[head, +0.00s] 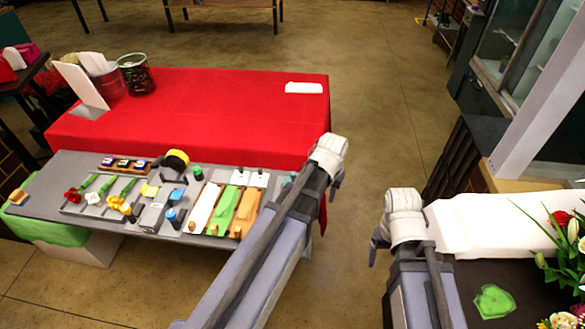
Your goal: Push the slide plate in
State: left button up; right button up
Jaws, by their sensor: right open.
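No part is clearly marked as the slide plate. On the grey work board (135,213), a white panel (203,205), a green panel (229,205) and an orange panel (246,210) lie side by side, with small wooden knobs at their near ends. Small white plates (258,179) lie just behind them. My left arm crosses the middle of the head view and ends right of the board; it hides the board's right end. My right arm stands to the right, apart from the board.
A red-covered table (215,105) stands behind the board, with a dark pot (136,75) at its left. Several flowers (73,195) and small bottles lie on the board. A dark bench (470,285) with flowers is at right. The floor (375,100) between is clear.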

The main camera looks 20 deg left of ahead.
pick_arm(q)
jog(key=w+a+n, duration=0.1)
jog(key=w+a, duration=0.2)
jog(key=a, duration=0.2)
jog(key=w+a+r+n+t, duration=0.1)
jog(key=w+a, duration=0.2)
jog(key=a, duration=0.2)
jog(key=w+a+r+n+p, duration=0.1)
jog(key=w+a, duration=0.3)
jog(key=a, duration=0.1)
jog(key=shift+w+a+r+t, duration=0.1)
jog(key=shift+a+r+t, duration=0.1)
jog(key=shift+t, duration=0.2)
grip_shut()
jog(key=b+x, duration=0.9)
jog(key=x, duration=0.1)
jog(key=shift+a+b, duration=0.15)
jog(key=shift+b, duration=0.15)
jog(key=s, duration=0.3)
jog(key=s+d, duration=0.1)
jog(key=s, duration=0.1)
jog(key=s+d, duration=0.1)
jog(key=s, duration=0.2)
jog(key=shift+s+d, duration=0.25)
jog(key=shift+s, duration=0.05)
